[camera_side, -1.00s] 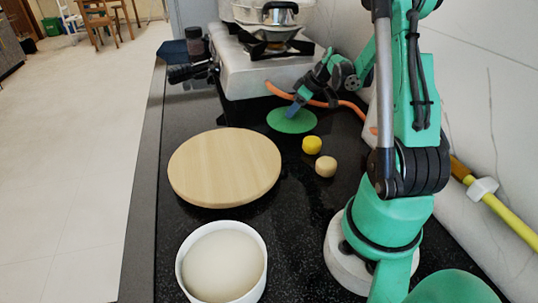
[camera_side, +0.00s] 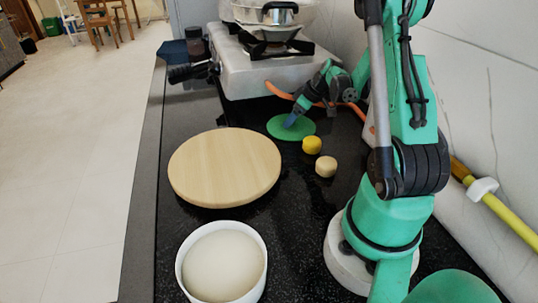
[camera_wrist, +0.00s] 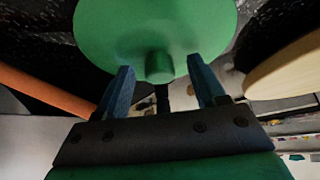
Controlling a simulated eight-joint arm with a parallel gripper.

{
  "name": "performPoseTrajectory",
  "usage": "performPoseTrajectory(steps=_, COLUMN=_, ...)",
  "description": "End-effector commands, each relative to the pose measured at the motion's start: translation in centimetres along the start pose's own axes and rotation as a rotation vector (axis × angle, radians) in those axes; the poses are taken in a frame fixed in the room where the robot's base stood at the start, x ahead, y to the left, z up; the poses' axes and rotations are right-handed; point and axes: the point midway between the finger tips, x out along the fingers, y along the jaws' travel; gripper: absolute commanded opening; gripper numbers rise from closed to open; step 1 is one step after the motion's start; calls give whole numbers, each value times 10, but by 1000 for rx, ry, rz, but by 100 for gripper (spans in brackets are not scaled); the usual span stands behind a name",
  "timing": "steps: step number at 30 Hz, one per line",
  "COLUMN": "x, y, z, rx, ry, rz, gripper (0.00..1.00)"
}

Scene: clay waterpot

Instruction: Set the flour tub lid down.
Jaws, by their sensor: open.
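The flour tub lid is a flat green disc (camera_side: 277,127) lying on the dark counter in front of the stove in the side view. In the wrist view the lid (camera_wrist: 150,25) fills the top middle, with its round green knob (camera_wrist: 159,68) facing me. My gripper (camera_side: 291,121) reaches down to the lid from the right. In the wrist view its two blue fingers (camera_wrist: 160,72) stand apart, one on each side of the knob, with a gap visible on both sides. The lid's underside is hidden.
A yellow cap (camera_side: 312,145) and a beige cap (camera_side: 326,166) stand just in front of the lid. A round wooden board (camera_side: 225,165) lies left. A white tub (camera_side: 263,270) with a pale dome inside is nearer. An orange hose (camera_side: 279,90) runs behind.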

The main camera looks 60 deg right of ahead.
Motion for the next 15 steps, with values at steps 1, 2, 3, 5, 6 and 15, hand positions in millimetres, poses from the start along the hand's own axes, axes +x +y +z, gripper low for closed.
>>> performPoseTrajectory(steps=1, x=0, y=0, z=0, rx=0, ry=0, rz=0, gripper=63)
performPoseTrajectory(steps=2, x=-1, y=0, z=0, rx=0, ry=0, rz=0, gripper=63)
performPoseTrajectory(steps=3, x=-2, y=0, z=-1, rx=0, ry=0, rz=0, gripper=63)
performPoseTrajectory(steps=5, x=-5, y=0, z=-2, rx=1, ry=0, rz=0, gripper=63)
performPoseTrajectory(steps=6, x=-9, y=0, z=-2, rx=1, ry=0, rz=1, gripper=63)
performPoseTrajectory(steps=15, x=-61, y=0, z=-1, rx=3, ry=-1, rz=1, gripper=63)
